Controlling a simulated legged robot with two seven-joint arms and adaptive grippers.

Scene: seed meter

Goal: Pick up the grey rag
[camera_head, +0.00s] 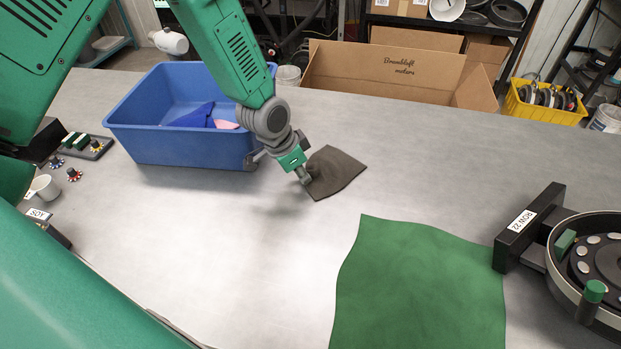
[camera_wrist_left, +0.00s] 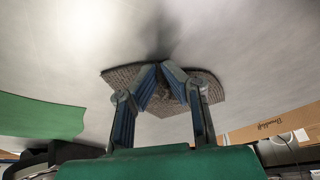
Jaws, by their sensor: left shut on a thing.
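The grey rag (camera_head: 338,172) is a small dark grey-brown cloth on the table, right of the blue bin. My left gripper (camera_head: 305,178) reaches down to its left edge and is shut on it. In the left wrist view the two fingers (camera_wrist_left: 165,82) come together on the rag (camera_wrist_left: 208,85), with cloth showing on both sides and bunched between the tips. The rag seems to rest on or very near the table; I cannot tell whether any of it is lifted. My right gripper is not in view.
A blue bin (camera_head: 187,150) holding blue and pink cloths stands left of the gripper. A green cloth (camera_head: 420,285) lies at the front. A round seed meter (camera_head: 597,262) with a black block labelled ROW 22 is at right. A cardboard box (camera_head: 385,75) stands behind the table.

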